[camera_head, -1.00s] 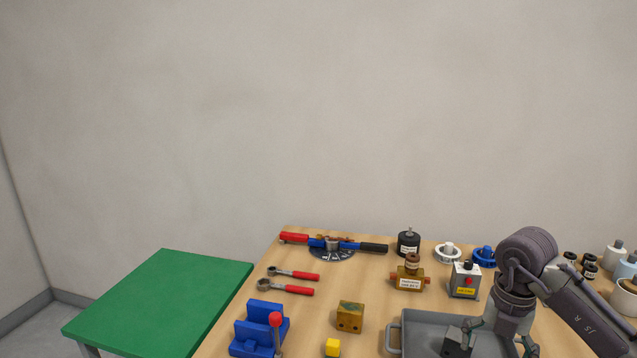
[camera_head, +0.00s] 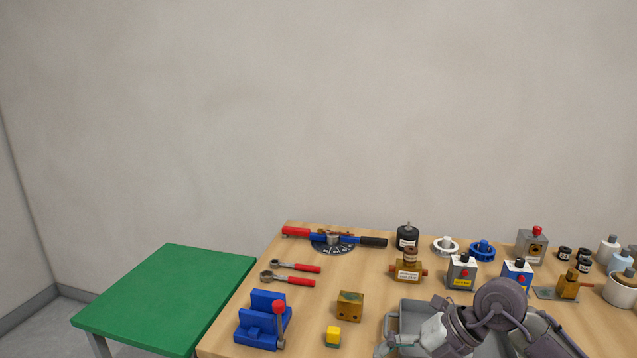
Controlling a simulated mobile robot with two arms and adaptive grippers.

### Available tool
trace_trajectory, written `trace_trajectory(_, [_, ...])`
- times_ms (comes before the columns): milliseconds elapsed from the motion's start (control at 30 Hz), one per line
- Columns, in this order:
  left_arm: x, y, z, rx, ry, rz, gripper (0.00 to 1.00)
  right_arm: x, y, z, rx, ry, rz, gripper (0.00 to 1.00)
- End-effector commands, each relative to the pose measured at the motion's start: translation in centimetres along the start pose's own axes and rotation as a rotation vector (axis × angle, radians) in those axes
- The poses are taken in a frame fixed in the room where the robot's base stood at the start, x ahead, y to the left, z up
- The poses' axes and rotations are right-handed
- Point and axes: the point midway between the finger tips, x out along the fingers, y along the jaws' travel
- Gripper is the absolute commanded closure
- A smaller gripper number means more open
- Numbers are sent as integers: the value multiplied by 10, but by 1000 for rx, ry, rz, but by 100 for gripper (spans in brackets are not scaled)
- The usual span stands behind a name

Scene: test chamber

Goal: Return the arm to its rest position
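My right arm comes in from the lower right and bends low over the front of the wooden table (camera_head: 368,284). My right gripper (camera_head: 388,346) points left at the bottom edge, in front of the grey tray (camera_head: 424,303). It is partly cut off by the frame, and I cannot tell whether its fingers are open or shut. The arm covers much of the tray, and no dark block shows in it. My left gripper is not in view.
A blue vise (camera_head: 262,322), a yellow-green cube (camera_head: 333,337) and a brass block (camera_head: 349,306) stand left of the gripper. Several valves, labelled boxes and bottles fill the back and right. A green table (camera_head: 165,298) at left is bare.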

Motion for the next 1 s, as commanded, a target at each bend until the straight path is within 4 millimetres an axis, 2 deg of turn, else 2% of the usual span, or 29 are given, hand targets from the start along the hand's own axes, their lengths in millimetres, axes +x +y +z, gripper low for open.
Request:
trace_trajectory(67, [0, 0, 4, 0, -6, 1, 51, 16, 32, -21, -30, 42, 183, 9])
trace_trajectory(167, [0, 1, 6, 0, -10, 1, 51, 21, 81, -47, -37, 75, 480, 9])
trace_trajectory(200, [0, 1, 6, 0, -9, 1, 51, 17, 100, -56, -22, 77, 608, 9])
trace_trajectory(300, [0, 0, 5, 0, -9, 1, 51, -5, 136, -66, 60, 52, 915, 9])
trace_trajectory(400, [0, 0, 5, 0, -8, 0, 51, -35, 152, -60, 207, -14, 1185, 9])
trace_trajectory(467, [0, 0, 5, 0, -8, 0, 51, -53, 150, -50, 326, -73, 1323, 9])
trace_trajectory(567, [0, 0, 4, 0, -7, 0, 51, -75, 128, -28, 569, -197, 1498, 9])
trace_trajectory(667, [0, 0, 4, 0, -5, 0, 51, -83, 85, -5, 856, -346, 1590, 9])
trace_trajectory(733, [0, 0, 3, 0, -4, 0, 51, -78, 45, 5, 1075, -456, 1600, 9])
trace_trajectory(800, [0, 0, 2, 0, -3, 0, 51, -65, 0, 8, 1305, -565, 1559, 9])
trace_trajectory(867, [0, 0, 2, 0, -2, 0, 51, -48, -39, 3, 1501, -650, 1484, 9])
trace_trajectory(900, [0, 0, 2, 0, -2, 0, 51, -35, -66, -5, 1630, -703, 1414, 9])
trace_trajectory(1000, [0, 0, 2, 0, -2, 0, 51, -2, -120, -36, 1901, -797, 1202, 9])
